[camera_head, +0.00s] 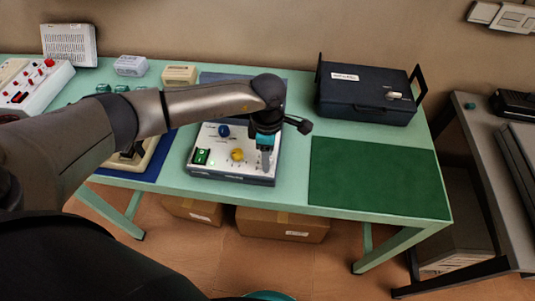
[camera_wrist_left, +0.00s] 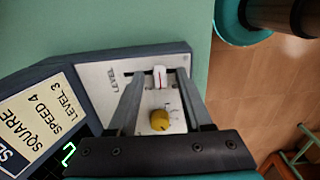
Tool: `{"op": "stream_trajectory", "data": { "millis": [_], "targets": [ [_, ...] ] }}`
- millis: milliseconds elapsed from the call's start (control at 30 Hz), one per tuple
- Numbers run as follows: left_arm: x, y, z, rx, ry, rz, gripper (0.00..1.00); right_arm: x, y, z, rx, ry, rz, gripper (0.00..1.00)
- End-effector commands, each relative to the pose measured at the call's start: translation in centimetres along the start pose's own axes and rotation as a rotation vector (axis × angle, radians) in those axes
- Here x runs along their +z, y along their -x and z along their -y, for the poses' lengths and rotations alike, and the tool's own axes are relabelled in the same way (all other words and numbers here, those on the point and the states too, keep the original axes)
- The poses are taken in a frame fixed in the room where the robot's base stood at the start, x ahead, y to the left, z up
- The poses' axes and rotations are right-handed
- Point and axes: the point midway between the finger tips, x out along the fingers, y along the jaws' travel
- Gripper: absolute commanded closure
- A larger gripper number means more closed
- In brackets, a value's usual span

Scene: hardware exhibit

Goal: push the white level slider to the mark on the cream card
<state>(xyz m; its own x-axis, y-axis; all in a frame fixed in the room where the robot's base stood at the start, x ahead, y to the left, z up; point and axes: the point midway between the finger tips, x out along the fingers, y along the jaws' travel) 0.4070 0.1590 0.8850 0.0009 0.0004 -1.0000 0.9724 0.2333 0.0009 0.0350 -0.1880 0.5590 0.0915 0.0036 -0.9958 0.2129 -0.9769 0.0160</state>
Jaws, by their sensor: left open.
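The white level slider (camera_wrist_left: 160,77) has a red line and sits in a dark slot beside the word LEVEL in the left wrist view. It lies between the two fingers of my open left gripper (camera_wrist_left: 161,73); I cannot tell whether a finger touches it. The cream card (camera_wrist_left: 32,118) reads SQUARE, SPEED 4 and LEVEL 3. In the head view my left gripper (camera_head: 265,158) points down over the right part of the white control panel (camera_head: 215,168) and hides the slider. My right gripper is not in view.
A yellow knob (camera_head: 237,155), a blue knob (camera_head: 224,130) and a green-lit switch (camera_head: 201,156) are on the panel close to the gripper. A dark case (camera_head: 365,95) stands at the back right. The green mat (camera_head: 378,178) is bare.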

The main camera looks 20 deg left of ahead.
Motion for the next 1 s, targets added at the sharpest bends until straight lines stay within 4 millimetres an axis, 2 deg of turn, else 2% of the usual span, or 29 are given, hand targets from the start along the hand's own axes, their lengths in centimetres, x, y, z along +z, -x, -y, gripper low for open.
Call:
{"op": "stream_trajectory", "data": {
  "millis": [167, 600, 1000],
  "targets": [
    [0.02, 0.01, 0.02, -0.001, 0.0, 0.0, 0.51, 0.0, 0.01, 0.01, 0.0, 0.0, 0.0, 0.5],
    [0.02, 0.04, 0.02, -0.001, 0.0, 0.0, 1.0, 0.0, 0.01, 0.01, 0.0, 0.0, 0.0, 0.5],
    [0.01, 0.06, 0.0, 0.0, 0.001, 0.0, 1.0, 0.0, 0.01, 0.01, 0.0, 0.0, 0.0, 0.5]
  ]
}}
